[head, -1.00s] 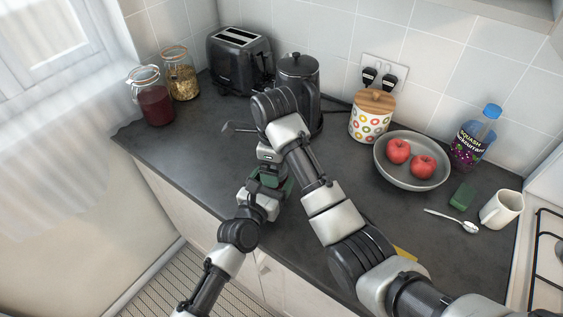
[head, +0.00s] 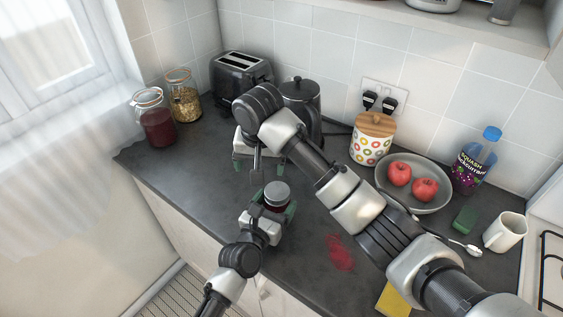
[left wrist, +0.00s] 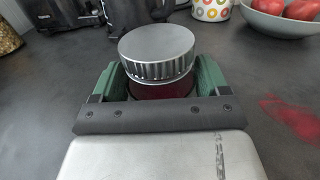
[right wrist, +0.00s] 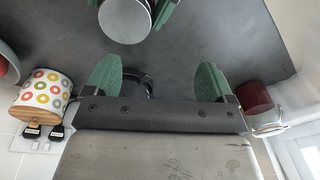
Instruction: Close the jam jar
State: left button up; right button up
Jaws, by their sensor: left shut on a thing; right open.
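The jam jar (head: 274,205) stands on the counter with dark red jam inside. Its silver lid (head: 278,192) sits on top; in the left wrist view the lid (left wrist: 157,50) covers the mouth, with red glass (left wrist: 165,89) below it. I cannot tell whether it is tight. My left gripper (head: 272,207) is shut around the jar's body, green fingers on both sides. My right gripper (head: 250,172) is open and empty, behind the jar and apart from it. In the right wrist view the lid (right wrist: 125,20) is beyond the right gripper's open fingers (right wrist: 158,82).
A red smear (head: 340,253) and a yellow cloth (head: 393,301) lie right of the jar. A fruit bowl (head: 435,204), patterned canister (head: 370,145), kettle (head: 301,95) and toaster (head: 240,75) stand at the back. Clip-top jars (head: 157,125) are at the left.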

aim_at(276, 190)
jog(key=n, duration=0.7)
jog(key=r+n, duration=0.1)
jog(key=n, duration=0.6)
jog(key=s+d+n, duration=0.1)
jog(key=n, duration=0.6)
jog(key=shift+d+r+g, duration=0.1)
jog(key=shift+r+g, duration=0.2)
jog(key=shift+r, duration=0.05)
jog(key=n, duration=0.2)
jog(key=shift+s+d+n+h, duration=0.1)
jog(key=shift+d+n+h, duration=0.2)
jog(key=n, duration=0.2)
jog(key=d+n, duration=0.1)
jog(key=n, duration=0.1)
jog(key=n+g, duration=0.1)
jog(key=n, duration=0.1)
jog(key=shift+s+d+f, duration=0.1)
jog(key=shift+s+d, duration=0.15)
jog(key=shift+d, duration=0.1)
jog(key=shift+f, duration=0.1)
jog(key=shift+f, duration=3.9)
